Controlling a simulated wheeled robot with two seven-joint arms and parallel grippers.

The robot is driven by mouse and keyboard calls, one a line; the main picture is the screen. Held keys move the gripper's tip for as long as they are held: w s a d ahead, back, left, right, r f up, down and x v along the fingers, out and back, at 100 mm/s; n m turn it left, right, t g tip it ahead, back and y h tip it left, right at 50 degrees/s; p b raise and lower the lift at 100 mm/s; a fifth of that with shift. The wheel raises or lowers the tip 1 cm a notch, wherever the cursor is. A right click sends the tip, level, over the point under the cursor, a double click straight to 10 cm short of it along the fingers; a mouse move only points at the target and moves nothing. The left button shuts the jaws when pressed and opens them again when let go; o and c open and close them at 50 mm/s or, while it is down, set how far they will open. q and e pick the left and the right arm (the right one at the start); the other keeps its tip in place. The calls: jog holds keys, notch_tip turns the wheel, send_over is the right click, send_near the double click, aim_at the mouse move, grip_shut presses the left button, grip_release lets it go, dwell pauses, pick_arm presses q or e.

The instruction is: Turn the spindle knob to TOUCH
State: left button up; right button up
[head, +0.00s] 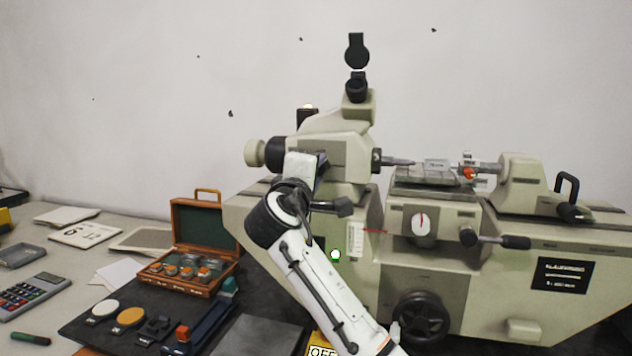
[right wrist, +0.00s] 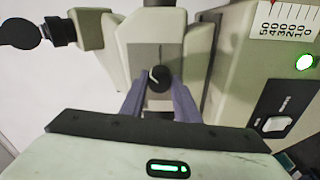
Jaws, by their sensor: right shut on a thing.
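The spindle knob (right wrist: 159,79) is a small black round knob on the grey-beige front of the measuring machine (head: 345,152). In the right wrist view a white pointer mark on it leans to the upper left. Any lettering around it is too small to read. My right gripper (right wrist: 158,92) has its two bluish fingers on either side of the knob, shut on it. In the head view my right gripper (head: 321,168) is against the machine's headstock, and the hand and arm hide the knob. My left gripper is not in view.
A black-ended lever (head: 335,207) sits close beside my right wrist. A green lamp (head: 336,254) glows on the machine front. A calculator (head: 33,295) lies further left.

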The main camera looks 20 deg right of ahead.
jog(key=shift+f+m+b, duration=0.25)
jog(key=shift+m+b, duration=0.35)
jog(key=shift+m, duration=0.3)
jog(key=shift+m+b, duration=0.3)
jog(key=shift+m, duration=0.3)
jog(key=m+b, duration=0.1)
jog(key=m, duration=0.1)
jog(key=shift+a+m+h+b, duration=0.1)
jog(key=shift+m+h+b, duration=0.2)
jog(key=shift+m+h, duration=0.1)
jog(key=shift+m+b, duration=0.4)
jog(key=shift+m, duration=0.3)
jog(key=shift+r+m+b, duration=0.1)
jog(key=shift+m+b, duration=0.2)
jog(key=shift+m, duration=0.4)
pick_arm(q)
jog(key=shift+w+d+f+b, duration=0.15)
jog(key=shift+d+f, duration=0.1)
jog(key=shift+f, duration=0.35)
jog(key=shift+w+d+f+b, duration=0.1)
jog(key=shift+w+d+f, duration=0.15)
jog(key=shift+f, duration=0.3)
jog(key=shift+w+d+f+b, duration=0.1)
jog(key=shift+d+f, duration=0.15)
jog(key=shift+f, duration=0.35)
pick_arm(e)
jog(key=shift+m, duration=0.7)
jog(key=shift+r, duration=0.1)
jog(key=o, duration=1)
